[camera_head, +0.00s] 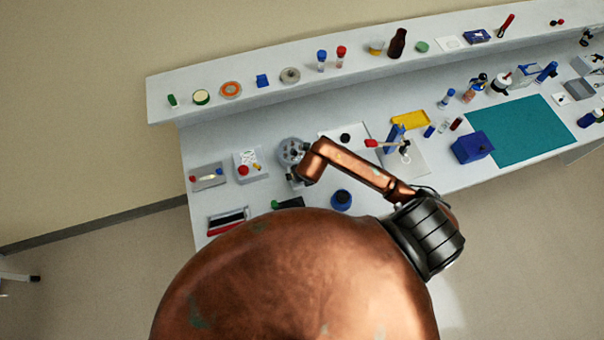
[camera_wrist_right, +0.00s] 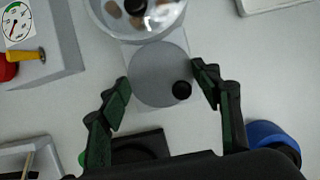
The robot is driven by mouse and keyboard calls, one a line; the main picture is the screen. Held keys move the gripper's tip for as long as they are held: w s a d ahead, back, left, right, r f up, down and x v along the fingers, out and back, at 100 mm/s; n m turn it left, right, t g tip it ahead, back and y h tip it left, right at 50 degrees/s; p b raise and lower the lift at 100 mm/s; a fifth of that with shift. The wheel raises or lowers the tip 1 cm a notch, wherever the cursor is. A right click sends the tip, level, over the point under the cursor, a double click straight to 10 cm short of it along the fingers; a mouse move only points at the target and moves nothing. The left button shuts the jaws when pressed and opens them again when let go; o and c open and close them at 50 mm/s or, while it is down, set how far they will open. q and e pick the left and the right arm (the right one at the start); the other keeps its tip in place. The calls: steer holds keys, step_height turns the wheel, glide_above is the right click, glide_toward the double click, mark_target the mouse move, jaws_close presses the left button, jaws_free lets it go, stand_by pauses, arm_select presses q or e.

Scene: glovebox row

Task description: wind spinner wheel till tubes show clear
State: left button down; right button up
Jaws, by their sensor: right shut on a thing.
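The spinner (camera_head: 291,151) stands on the bench in the head view, partly covered by my right arm. In the right wrist view its round bowl (camera_wrist_right: 140,18) is cut by the top edge and holds several brownish shapes around a dark hub; glare hides whether any tube is clear. Below the bowl is the flat grey wheel (camera_wrist_right: 155,80), with a black knob (camera_wrist_right: 181,90) at its right side. My right gripper (camera_wrist_right: 160,78) has one finger on each side of the wheel, closed on its rim. My left gripper is not in view.
A gauge box (camera_wrist_right: 40,50) with a yellow handle stands left of the spinner. A blue round container (camera_wrist_right: 270,138) is at the lower right. A dark block (camera_wrist_right: 140,146) lies just below the wheel. A shelf (camera_head: 250,90) with small items runs behind.

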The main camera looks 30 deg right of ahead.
steer(key=m+b, duration=0.1)
steer(key=m+h+b, duration=0.1)
steer(key=m, duration=0.1)
steer(key=m+b, duration=0.1)
steer(key=b, duration=0.1)
steer(key=shift+w+a+f+m+g+h, duration=0.1)
steer(key=shift+a+f+m+g+h, duration=0.2)
steer(key=shift+g, duration=0.1)
steer(key=shift+m+g+h+b, duration=0.35)
steer(key=shift+m+b, duration=0.2)
steer(key=shift+m, duration=0.65)
steer(key=shift+a+m+g+b, duration=0.1)
steer(key=shift+m+g+b, duration=0.25)
steer(key=shift+m, duration=0.75)
steer(key=shift+h, duration=0.25)
steer(key=o, duration=1)
steer(key=shift+w, duration=0.1)
steer(key=shift+o, duration=1.2)
steer(key=shift+r, duration=0.1)
steer(key=shift+w+r, duration=0.1)
